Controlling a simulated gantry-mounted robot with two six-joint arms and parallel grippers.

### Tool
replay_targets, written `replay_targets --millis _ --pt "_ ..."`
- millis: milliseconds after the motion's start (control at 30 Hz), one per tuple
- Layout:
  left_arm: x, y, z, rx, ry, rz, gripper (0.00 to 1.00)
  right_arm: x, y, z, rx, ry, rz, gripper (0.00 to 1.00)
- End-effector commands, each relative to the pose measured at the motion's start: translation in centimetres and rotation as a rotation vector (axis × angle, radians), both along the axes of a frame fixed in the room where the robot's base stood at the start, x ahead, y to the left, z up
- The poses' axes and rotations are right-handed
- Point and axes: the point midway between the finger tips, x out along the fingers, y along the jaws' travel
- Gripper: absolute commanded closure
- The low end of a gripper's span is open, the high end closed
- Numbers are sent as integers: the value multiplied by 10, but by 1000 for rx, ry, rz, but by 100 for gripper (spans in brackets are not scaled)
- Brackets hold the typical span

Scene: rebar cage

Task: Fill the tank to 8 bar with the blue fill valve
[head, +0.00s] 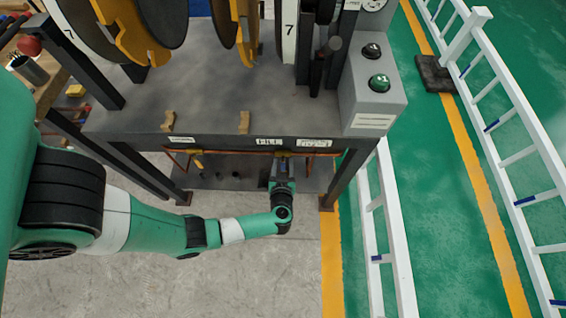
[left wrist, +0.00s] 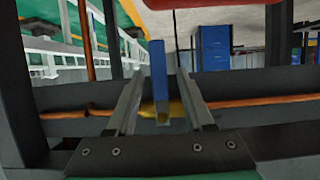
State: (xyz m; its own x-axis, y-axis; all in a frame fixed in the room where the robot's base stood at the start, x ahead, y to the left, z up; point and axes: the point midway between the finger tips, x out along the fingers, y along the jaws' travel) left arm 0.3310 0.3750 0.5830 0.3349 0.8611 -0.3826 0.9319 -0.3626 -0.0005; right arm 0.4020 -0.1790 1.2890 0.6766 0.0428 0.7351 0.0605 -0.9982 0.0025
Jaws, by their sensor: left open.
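The blue fill valve handle (left wrist: 158,68) stands upright in the left wrist view, above a brass valve body (left wrist: 172,108) on a copper pipe (left wrist: 255,102). My left gripper (left wrist: 160,82) is open, with one finger on each side of the blue handle. I see a gap on both sides, so the fingers are not closed on it. In the head view my left gripper (head: 283,162) reaches under the front edge of the bench, below the white labels (head: 268,142), and hides most of the valve. My right gripper is not in view. The tank cannot be made out.
The steel bench (head: 215,105) carries large reels and a grey control box (head: 375,105) with a green button (head: 379,82). A gauge (head: 373,4) is cut off at the top. A bench leg (head: 350,170) and white railing (head: 395,235) stand right of my gripper.

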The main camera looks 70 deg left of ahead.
Motion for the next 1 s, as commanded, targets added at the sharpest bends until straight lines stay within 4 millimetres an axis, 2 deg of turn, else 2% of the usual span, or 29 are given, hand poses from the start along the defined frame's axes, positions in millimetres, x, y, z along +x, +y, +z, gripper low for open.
replay_targets --millis 67,100,300,367,400,1000 --pt "0 0 1 0 0 0 48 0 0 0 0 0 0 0" --pt "0 0 0 0 0 0 51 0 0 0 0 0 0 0" --pt "0 0 0 0 -1 0 87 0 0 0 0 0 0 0" --pt "0 0 0 0 -1 0 98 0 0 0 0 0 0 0" --pt "0 0 0 0 0 0 100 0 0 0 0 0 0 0" --pt "0 -1 0 0 0 0 100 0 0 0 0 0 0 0"
